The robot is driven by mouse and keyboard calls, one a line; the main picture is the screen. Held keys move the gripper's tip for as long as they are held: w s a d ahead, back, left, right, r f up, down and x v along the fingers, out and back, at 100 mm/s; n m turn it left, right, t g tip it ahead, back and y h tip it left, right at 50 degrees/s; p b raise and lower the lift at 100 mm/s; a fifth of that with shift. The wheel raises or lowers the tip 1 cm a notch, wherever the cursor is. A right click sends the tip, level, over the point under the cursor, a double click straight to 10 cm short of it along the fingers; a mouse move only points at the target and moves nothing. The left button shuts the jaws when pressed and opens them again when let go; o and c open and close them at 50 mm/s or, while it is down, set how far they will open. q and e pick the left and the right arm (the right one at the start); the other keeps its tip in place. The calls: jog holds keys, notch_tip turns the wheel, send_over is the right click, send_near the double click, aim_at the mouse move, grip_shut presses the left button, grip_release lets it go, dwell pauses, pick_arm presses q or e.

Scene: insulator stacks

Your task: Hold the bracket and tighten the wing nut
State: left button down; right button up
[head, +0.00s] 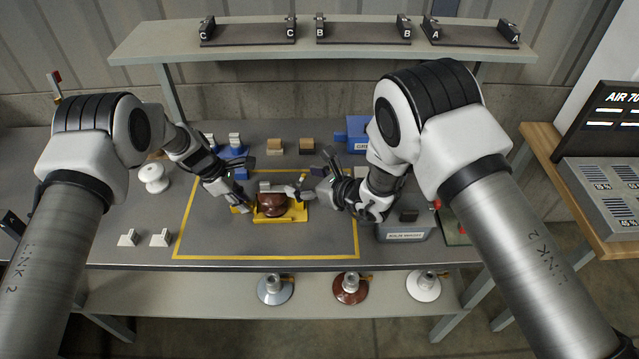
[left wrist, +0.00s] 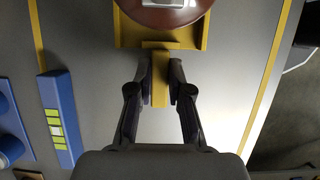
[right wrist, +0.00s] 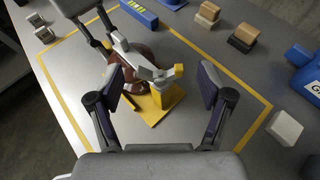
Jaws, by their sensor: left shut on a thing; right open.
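The yellow bracket (head: 296,213) sits inside the yellow taped outline with a brown insulator (head: 271,204) in it. My left gripper (head: 241,201) is at the bracket's left side. In the left wrist view its fingers (left wrist: 160,85) are closed on the bracket's narrow yellow tab (left wrist: 159,95). My right gripper (head: 317,187) is open and empty to the right of the bracket. In the right wrist view its fingers (right wrist: 161,85) are spread, with a grey clamp piece (right wrist: 139,60) and a small yellow piece (right wrist: 179,70), possibly the wing nut, showing beyond them.
A blue bin (head: 359,133) and a grey bin (head: 405,233) stand to the right. Tan and brown blocks (head: 306,145) lie behind. A white insulator (head: 153,178) and white blocks (head: 160,238) are at left. More insulators (head: 350,289) are on the lower shelf.

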jog(key=v, duration=0.9)
jog(key=shift+d, duration=0.15)
jog(key=shift+s+r, duration=0.1)
